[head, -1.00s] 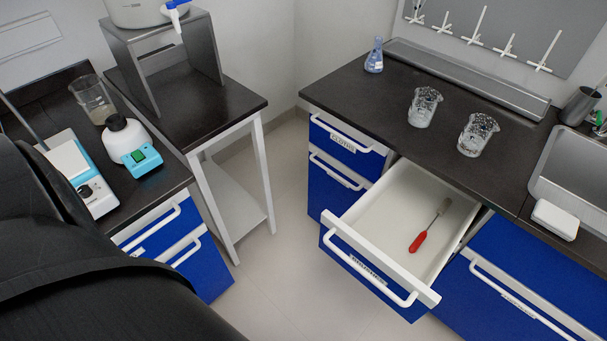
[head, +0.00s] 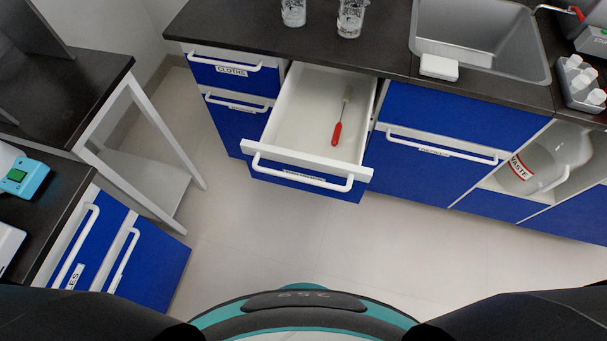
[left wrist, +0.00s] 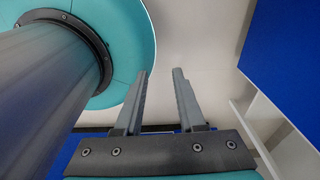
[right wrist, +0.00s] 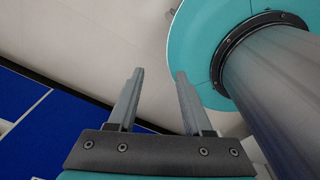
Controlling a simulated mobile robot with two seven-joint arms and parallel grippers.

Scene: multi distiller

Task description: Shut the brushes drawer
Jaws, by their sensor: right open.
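The brushes drawer (head: 280,112) stands pulled out from under the dark counter in the head view. It has a white inside, a blue front and a white bar handle (head: 300,180); its label is too small to read surely. A brush with a red handle (head: 337,133) lies inside it. My left gripper (left wrist: 163,72) is open and empty in the left wrist view. My right gripper (right wrist: 159,72) is open and empty in the right wrist view. Neither gripper shows in the head view, and both are apart from the drawer.
A closed cloths drawer (head: 225,72) is left of the open one. Closed blue cabinets (head: 440,165) stand to the right, below a sink (head: 480,40). Glass beakers (head: 350,18) stand on the counter. A side table (head: 90,90) is at left. The floor (head: 330,240) before the drawer is clear.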

